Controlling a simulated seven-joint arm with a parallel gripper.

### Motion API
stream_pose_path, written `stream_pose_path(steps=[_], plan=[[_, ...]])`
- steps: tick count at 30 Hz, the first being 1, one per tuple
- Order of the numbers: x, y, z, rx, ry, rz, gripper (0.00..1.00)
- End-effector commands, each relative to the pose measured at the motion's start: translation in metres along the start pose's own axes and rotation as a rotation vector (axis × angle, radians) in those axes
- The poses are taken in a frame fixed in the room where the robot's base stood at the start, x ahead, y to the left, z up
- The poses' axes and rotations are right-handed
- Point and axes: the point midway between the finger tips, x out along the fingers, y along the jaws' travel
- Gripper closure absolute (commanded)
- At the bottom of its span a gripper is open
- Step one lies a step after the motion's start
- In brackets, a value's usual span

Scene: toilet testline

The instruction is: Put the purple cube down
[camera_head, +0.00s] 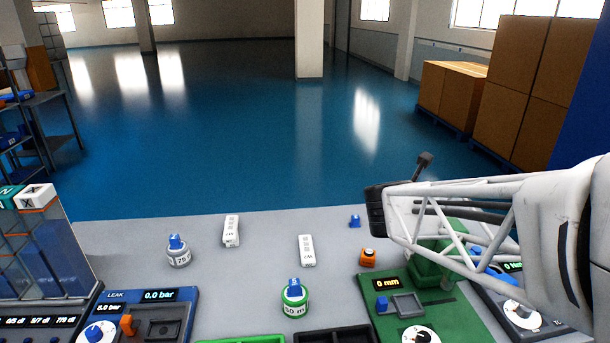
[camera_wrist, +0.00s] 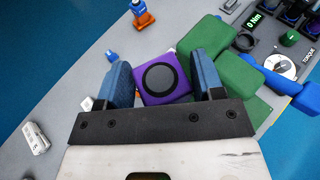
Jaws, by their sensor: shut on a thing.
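The purple cube (camera_wrist: 163,80) shows in the wrist view, with a black round disc on the face toward the camera. My gripper (camera_wrist: 164,84) is shut on it, one blue finger on each side. The cube is over or near the grey table top; I cannot tell whether it touches anything beneath. In the head view my arm reaches in from the right, and the purple cube and fingertips are hidden behind it.
A green block-shaped fixture (camera_wrist: 225,75) is close to the right finger. A green-banded weight (camera_head: 295,297) is nearer. Table space left of the arm is partly clear.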

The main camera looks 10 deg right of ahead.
Motion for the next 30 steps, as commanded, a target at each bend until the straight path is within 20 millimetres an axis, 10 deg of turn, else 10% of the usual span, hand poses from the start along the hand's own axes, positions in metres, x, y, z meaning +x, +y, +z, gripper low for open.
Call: stream_pose_path(steps=[22, 30], plan=[[0.002, -0.015, -0.029, 0.011, 0.0, -0.028, 0.65], [0.018, -0.015, -0.068, 0.009, 0.001, -0.029, 0.65]])
